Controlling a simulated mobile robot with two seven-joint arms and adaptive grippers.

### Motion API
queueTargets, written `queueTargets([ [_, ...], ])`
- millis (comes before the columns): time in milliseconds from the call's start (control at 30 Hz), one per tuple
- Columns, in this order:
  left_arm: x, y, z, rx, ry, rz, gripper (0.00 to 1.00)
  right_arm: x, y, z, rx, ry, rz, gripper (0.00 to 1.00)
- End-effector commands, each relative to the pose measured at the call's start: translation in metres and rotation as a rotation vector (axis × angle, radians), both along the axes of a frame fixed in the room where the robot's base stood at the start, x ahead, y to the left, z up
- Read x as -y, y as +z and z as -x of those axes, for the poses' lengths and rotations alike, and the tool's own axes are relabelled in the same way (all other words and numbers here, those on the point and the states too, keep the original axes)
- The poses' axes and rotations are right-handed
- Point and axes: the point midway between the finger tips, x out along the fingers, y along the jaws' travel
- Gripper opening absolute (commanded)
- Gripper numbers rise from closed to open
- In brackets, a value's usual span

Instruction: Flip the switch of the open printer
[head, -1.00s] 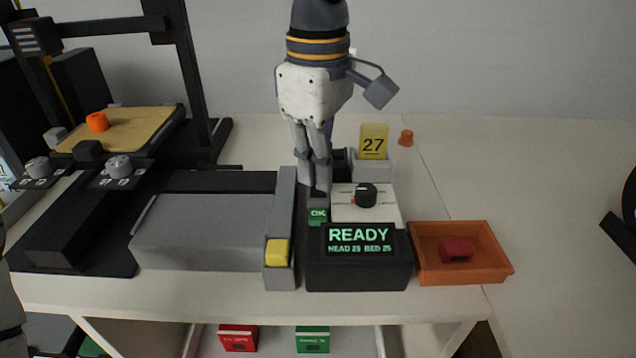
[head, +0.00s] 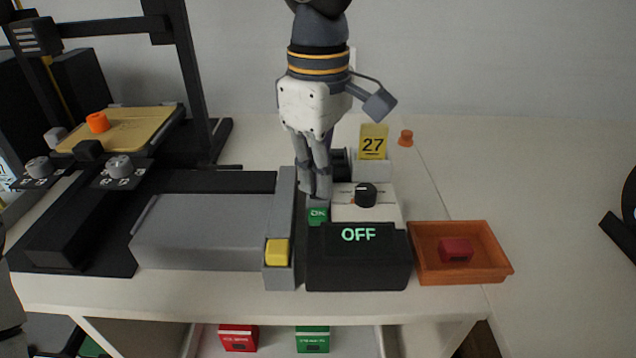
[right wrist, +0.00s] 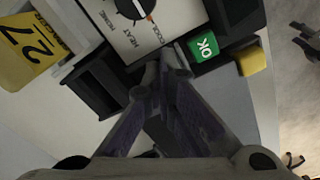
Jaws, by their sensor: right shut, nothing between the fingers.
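The printer's black control box (head: 358,272) stands at the front of the table, and its screen (head: 358,235) reads OFF. Behind the screen is a white panel with a black knob (head: 366,195), which also shows in the right wrist view (right wrist: 133,8). A green OK label (head: 318,214) is beside the panel and shows in the right wrist view (right wrist: 204,47). My right gripper (head: 318,193) is shut and empty, pointing down just behind this label. Its fingertips (right wrist: 168,68) hide the spot below them, and I cannot make out the switch there.
The open printer's frame and tan bed (head: 125,128) are at the left. A grey block (head: 205,230) with a yellow button (head: 277,252) is left of the box. An orange tray (head: 462,272) with a red piece is at its right. A yellow 27 tag (head: 373,142) stands behind.

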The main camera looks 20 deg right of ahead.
Motion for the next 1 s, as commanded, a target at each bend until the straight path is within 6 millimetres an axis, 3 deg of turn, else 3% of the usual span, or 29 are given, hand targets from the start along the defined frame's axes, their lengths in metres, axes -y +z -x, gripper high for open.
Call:
queueTargets([
  [167, 0.0, -0.001, 0.001, -0.002, 0.0, 0.0, 0.4, 0.0, -0.002, 0.0, -0.006, 0.001, 0.001, 0.0],
  [733, 0.0, 0.0, 0.0, -0.001, 0.0, 0.0, 0.4, 0.0, 0.057, 0.0, -0.001, -0.001, 0.001, 0.0],
  [1000, 0.0, 0.0, 0.0, -0.001, 0.0, 0.0, 0.4, 0.0, 0.068, 0.0, -0.004, 0.0, 0.001, 0.0],
])
